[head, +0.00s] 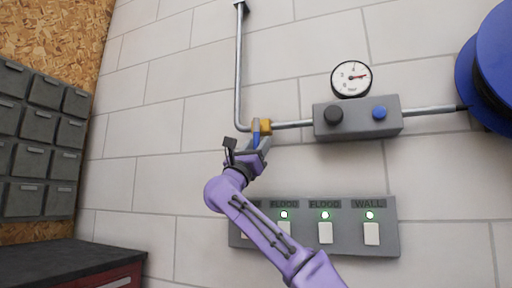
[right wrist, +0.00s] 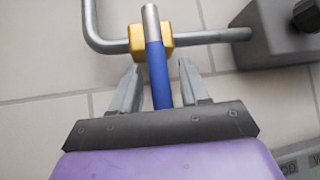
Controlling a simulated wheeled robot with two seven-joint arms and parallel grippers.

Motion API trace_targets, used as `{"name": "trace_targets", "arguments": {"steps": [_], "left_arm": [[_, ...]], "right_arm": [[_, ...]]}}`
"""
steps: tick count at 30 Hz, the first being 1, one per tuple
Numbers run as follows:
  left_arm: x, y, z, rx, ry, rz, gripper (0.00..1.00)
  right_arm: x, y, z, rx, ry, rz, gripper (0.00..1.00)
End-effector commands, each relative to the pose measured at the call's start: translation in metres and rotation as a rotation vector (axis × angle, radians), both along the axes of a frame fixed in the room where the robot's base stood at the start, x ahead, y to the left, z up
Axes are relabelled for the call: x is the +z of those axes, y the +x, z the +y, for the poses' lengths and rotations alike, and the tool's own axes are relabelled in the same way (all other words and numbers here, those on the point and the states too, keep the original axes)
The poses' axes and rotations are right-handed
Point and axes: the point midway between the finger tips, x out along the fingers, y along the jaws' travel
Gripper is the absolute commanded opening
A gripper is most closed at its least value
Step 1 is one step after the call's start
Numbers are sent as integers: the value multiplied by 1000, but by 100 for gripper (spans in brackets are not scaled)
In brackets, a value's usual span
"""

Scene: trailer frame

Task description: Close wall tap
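The wall tap is a yellow valve body (head: 265,126) with a blue lever (head: 256,134), set in a grey metal pipe just past its bend. In the right wrist view the yellow body (right wrist: 166,40) sits on the pipe, and the blue lever (right wrist: 158,78) runs across the pipe's line, with a bare silver end past the body. My right gripper (right wrist: 160,78) is open, its two fingers on either side of the lever with a visible gap to each. In the head view the gripper (head: 256,140) is at the tap and partly covers the lever. My left gripper is not in view.
Right of the tap is a grey box (head: 357,119) with black and blue knobs, below a round gauge (head: 351,79). A blue reel (head: 490,70) is at far right. A switch panel (head: 348,228) with green lights is below, partly behind my right arm. Grey drawers (head: 38,140) stand left.

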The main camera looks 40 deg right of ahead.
Motion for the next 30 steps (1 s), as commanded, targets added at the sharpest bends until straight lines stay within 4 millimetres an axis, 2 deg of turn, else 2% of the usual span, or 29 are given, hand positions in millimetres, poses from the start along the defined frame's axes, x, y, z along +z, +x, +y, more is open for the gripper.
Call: {"name": "trace_targets", "arguments": {"steps": [5, 12, 18, 30], "left_arm": [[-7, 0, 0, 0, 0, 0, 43], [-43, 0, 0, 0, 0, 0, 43], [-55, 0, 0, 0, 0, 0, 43], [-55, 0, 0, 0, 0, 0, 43]], "right_arm": [[-7, 0, 5, 3, -2, 1, 45], [-49, -10, 40, 3, -3, 1, 45], [-71, -16, 66, 1, -1, 0, 45], [-75, -17, 73, 0, 0, 0, 45]]}}
